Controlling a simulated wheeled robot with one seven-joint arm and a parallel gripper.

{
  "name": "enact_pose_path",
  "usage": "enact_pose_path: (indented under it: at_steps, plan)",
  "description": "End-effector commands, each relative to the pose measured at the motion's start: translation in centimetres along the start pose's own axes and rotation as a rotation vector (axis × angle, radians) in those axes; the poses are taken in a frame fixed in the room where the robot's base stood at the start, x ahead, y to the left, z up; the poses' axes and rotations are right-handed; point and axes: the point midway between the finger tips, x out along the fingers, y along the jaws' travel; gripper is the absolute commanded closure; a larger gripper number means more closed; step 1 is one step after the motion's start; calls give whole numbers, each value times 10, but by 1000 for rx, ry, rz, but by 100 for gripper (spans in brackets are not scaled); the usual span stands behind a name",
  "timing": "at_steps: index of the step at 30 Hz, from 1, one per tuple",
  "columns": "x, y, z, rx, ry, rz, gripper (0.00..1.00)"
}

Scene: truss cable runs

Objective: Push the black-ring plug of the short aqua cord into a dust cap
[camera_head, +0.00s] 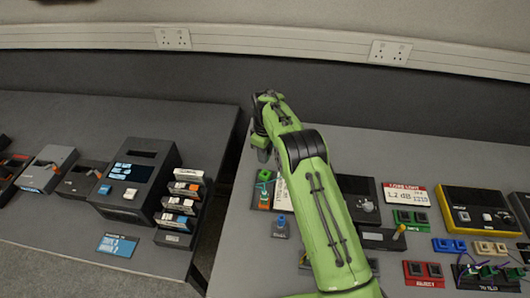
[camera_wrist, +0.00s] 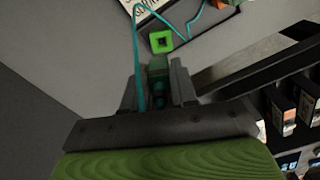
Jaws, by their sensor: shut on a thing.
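In the wrist view my gripper (camera_wrist: 157,82) is shut on a dark green plug (camera_wrist: 157,68) between its two grey fingers. The aqua cord (camera_wrist: 137,45) runs up beside the left finger and loops away at the top. A black ring on the plug cannot be made out. A bright green square piece with a dark opening, which looks like a dust cap (camera_wrist: 161,40), lies just beyond the plug tip. Whether they touch cannot be told. In the head view my gripper (camera_head: 262,150) points down at the left of the right-hand table, mostly hidden by my wrist.
The left table (camera_head: 60,235) holds a dark box (camera_head: 139,175) and a rack of cartridges (camera_head: 183,205). A gap separates the tables.

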Motion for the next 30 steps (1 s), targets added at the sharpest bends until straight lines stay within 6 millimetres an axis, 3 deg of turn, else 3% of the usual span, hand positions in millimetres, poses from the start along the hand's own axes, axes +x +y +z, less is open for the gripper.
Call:
enact_pose_path:
  at_steps: [7, 19, 30]
  plan:
    - [12, 0, 0, 0, -1, -1, 100]
    - [56, 0, 0, 0, 0, -1, 100]
    - [59, 0, 0, 0, 0, 0, 100]
